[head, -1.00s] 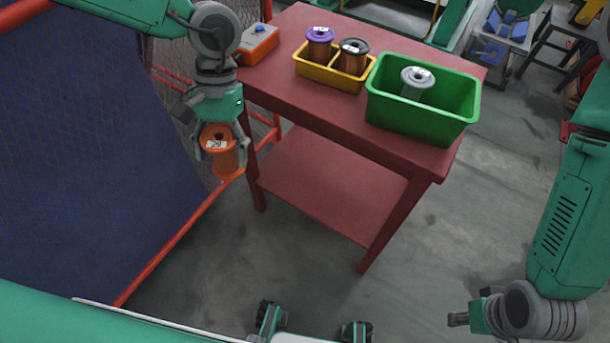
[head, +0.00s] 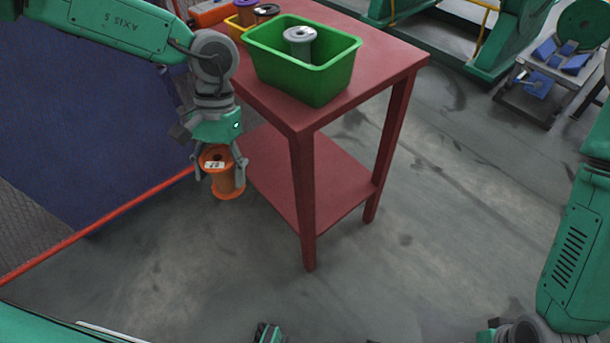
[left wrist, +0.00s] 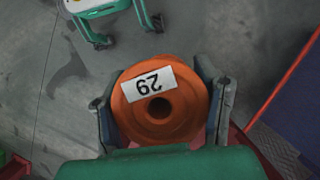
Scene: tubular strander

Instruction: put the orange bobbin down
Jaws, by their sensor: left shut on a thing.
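The orange bobbin (head: 226,178) is held upright in my left gripper (head: 220,172), beside the red table and below its top, above the grey floor. In the left wrist view the bobbin (left wrist: 160,100) shows its end flange with a white label reading 29 and a centre hole. The two fingers of my left gripper (left wrist: 162,108) are shut on its sides.
The red table (head: 385,62) carries a green bin (head: 305,82) with a grey bobbin (head: 300,40) in it. Behind are a yellow tray (head: 236,30) with a purple bobbin (head: 247,10) and a dark-topped bobbin (head: 266,12). A mesh fence with an orange rail (head: 110,222) is at left. Floor in front is clear.

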